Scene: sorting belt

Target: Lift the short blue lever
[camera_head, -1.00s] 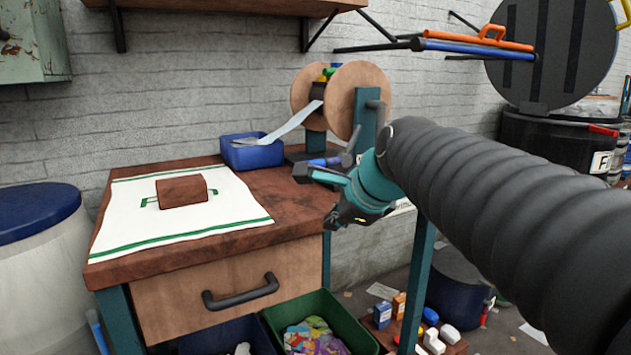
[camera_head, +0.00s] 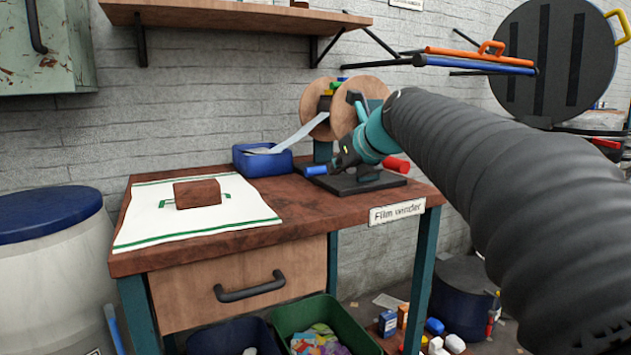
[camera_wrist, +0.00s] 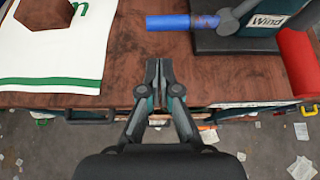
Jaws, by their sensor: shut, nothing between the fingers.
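The short blue lever (camera_head: 316,170) sticks out to the left from the base of the film winder (camera_head: 365,180). In the wrist view the blue lever (camera_wrist: 181,23) lies about level, with worn reddish patches near its grey pivot (camera_wrist: 228,20). My gripper (camera_head: 346,154) covers part of the winder in the head view. In the wrist view my gripper (camera_wrist: 158,68) is shut and empty over the worktable's front strip, apart from the lever and nearer the table's front edge.
A red handle (camera_head: 397,165) stands at the winder's right. A blue bin (camera_head: 262,163) sits behind the lever. A white cloth (camera_head: 140,236) with a brown block (camera_head: 197,193) lies at left. The worktable (camera_head: 300,225) is bare along its front right.

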